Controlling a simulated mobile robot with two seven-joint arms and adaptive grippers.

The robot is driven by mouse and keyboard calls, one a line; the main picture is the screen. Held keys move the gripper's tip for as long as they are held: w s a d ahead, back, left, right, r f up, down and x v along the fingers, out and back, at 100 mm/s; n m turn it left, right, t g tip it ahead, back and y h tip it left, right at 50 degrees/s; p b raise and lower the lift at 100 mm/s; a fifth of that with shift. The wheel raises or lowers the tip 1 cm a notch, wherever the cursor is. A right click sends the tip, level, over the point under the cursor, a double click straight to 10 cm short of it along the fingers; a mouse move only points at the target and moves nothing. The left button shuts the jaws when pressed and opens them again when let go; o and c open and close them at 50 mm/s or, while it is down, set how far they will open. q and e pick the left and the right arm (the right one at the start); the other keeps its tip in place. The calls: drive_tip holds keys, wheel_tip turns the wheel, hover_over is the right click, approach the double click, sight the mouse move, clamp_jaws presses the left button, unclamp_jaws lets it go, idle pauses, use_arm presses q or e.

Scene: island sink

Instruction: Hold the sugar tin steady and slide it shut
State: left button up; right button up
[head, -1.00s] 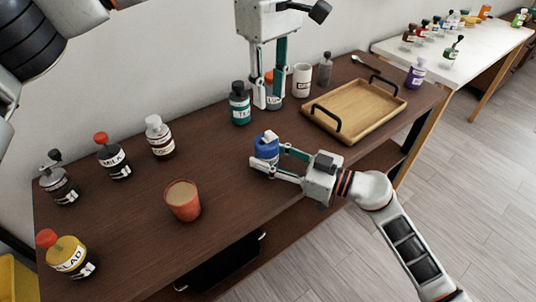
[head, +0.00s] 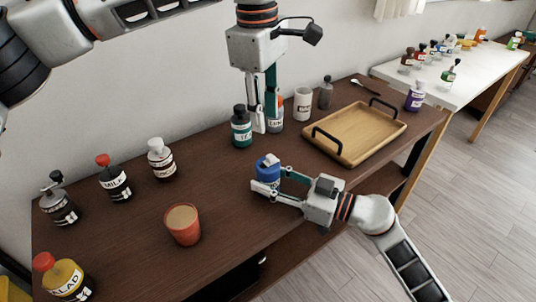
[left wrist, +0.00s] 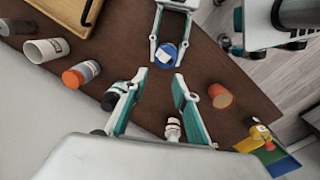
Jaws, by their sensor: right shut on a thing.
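A small blue tin (head: 268,172) with a white piece on top stands on the brown table; I take it as the sugar tin, its label unreadable. My right gripper (head: 270,187) is shut on its sides from the right. In the left wrist view the tin (left wrist: 166,56) shows from above between the right gripper's fingers (left wrist: 167,52). I cannot tell how its lid sits. My left gripper (head: 262,128) points down behind the tin, apart from it. Its fingers (left wrist: 157,82) are spread with nothing between them.
A teal-labelled dark bottle (head: 241,128) and an orange-capped jar (head: 275,112) stand close to my left gripper. A wooden tray (head: 355,132) lies to the right. An orange cup (head: 182,226) stands front left. Table between cup and tin is clear.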

sight(270, 156)
use_arm(q)
drive_tip(key=s+a+r+n+t+h, duration=0.1)
drive_tip(key=s+a+n+t+h, duration=0.15)
drive_tip(key=n, duration=1.05)
drive_tip(key=shift+g+h, duration=0.25)
drive_tip(key=shift+h, duration=0.1)
drive_tip(key=x, duration=1.1)
drive_tip(key=shift+s+a+f, duration=0.2)
drive_tip(key=shift+s+f, duration=0.15)
